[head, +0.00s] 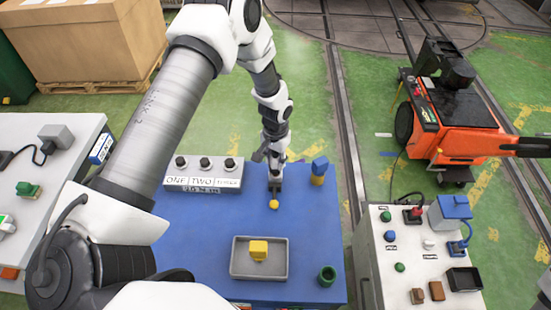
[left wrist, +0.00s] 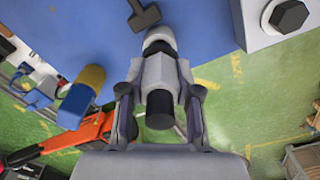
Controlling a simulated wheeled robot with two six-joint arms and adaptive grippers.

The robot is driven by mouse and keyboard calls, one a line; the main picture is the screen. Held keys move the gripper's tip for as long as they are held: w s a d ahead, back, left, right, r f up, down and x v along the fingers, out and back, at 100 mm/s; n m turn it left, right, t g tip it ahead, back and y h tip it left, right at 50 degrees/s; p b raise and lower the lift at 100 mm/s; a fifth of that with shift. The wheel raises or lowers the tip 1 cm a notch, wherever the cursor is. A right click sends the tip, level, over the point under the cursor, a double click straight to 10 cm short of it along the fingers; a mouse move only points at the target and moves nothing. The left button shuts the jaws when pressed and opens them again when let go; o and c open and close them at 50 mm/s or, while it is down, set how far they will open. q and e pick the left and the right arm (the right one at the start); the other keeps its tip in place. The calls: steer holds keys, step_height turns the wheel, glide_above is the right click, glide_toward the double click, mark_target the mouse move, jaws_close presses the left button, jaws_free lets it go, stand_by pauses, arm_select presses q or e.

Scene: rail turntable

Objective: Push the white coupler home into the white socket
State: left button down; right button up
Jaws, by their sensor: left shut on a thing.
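My left gripper (head: 275,176) is over the far part of the blue table, between the labelled box and the blue-and-yellow piece. In the left wrist view its fingers (left wrist: 159,100) are shut on a pale grey-white piece (left wrist: 158,72) with a black end. I cannot tell whether this is the white coupler. A small white round fitting (head: 429,245) on the right-hand panel may be the white socket; it is too small to be sure. It is far from my left gripper. My right gripper is not in view.
The blue table (head: 215,230) bears a grey tray (head: 233,268) with a yellow block (head: 258,250), a green cup (head: 327,276), a yellow ball (head: 274,204), a box with black knobs (head: 203,184) and a blue-and-yellow piece (head: 319,170). An orange machine (head: 455,145) stands right, beyond the rails.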

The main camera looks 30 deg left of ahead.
arm_select(q)
steer(key=shift+f+b, duration=0.55)
steer(key=shift+f, duration=0.35)
steer(key=c, duration=0.7)
jaws_free()
steer(key=shift+r, duration=0.1)
step_height(320, 180, up, 12)
steer(key=shift+f, duration=0.1)
